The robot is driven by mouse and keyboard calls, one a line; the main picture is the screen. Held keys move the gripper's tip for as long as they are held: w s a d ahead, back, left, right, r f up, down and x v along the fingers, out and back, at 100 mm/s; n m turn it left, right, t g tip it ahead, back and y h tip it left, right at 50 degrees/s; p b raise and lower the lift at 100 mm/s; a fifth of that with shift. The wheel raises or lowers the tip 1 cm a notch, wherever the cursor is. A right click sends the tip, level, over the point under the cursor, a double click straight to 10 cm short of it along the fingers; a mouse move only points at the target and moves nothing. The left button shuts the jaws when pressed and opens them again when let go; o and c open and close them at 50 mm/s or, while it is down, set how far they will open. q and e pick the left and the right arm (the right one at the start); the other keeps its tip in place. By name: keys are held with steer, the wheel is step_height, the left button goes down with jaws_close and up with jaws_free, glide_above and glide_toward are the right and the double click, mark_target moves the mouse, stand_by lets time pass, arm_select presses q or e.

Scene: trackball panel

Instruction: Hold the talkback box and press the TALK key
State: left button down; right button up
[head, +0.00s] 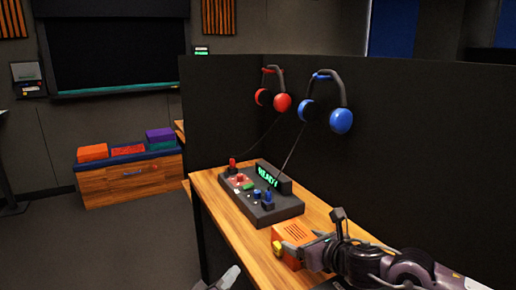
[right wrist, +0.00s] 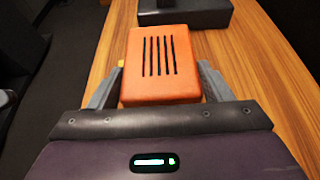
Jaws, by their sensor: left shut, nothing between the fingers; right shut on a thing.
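The orange talkback box (head: 290,235) with dark slots sits on the wooden desk. A yellow key (head: 277,248) sticks out of its left side; a sliver of it shows in the right wrist view (right wrist: 121,64). My right gripper (right wrist: 160,78) is shut on the box, one finger on each side. In the head view my right gripper (head: 303,252) reaches the box from the right. My left gripper (head: 226,281) is shut and empty at the bottom edge, left of the desk and lower than the box. Most of it is out of frame.
A dark control panel (head: 285,210) with a green-lit display stands on the desk (head: 240,240) behind the box. Red headphones (head: 281,102) and blue headphones (head: 341,120) hang on the dark partition (head: 420,140). The floor left of the desk is clear.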

stand_by(0.3)
steer(key=o, duration=1.1)
steer(key=shift+o, duration=0.2)
steer(key=v, duration=1.2)
steer(key=shift+o, duration=0.2)
steer(key=shift+d, duration=0.1)
steer(key=v, duration=0.6)
steer(key=shift+r, duration=0.1)
